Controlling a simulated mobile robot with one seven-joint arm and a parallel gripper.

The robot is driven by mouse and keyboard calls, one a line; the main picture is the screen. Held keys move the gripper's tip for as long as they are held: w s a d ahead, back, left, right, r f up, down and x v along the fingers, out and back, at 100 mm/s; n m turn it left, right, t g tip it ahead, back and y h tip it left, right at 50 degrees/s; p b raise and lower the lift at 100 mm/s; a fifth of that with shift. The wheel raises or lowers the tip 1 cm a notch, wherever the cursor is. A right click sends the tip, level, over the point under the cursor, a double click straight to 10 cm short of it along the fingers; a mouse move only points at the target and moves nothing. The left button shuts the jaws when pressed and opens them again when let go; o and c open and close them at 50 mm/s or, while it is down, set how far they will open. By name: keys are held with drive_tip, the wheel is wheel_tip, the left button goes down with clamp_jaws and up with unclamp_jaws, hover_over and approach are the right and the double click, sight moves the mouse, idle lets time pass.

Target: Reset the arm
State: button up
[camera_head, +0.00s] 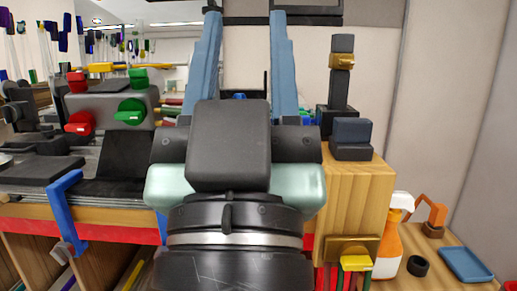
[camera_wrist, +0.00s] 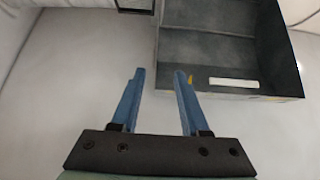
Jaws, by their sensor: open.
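My arm rises through the middle of the head view. My gripper (camera_head: 245,20) points up in front of the pale wall, with its two blue fingers wide apart and nothing between them. The wrist view also shows my gripper (camera_wrist: 159,76) open and empty. Its fingers are apart over a plain pale surface, near a dark open box-like fixture (camera_wrist: 225,48). My arm hides the middle of the bench in the head view.
A workbench with a grey machine bearing red and green knobs (camera_head: 131,111) stands at left. A blue clamp (camera_head: 60,205) grips its front edge. At right are a wooden block (camera_head: 350,200), an orange-and-white spray bottle (camera_head: 388,245) and a blue tray (camera_head: 467,264).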

wheel_tip(320, 180, up, 26)
drive_tip(key=s+t+p, duration=0.1)
drive_tip(key=p, duration=2.2)
drive_tip(key=shift+s+d+f, duration=0.15)
drive_tip(key=shift+s+d, duration=0.1)
drive_tip(key=shift+d, duration=0.2)
drive_tip(key=shift+a, duration=0.15)
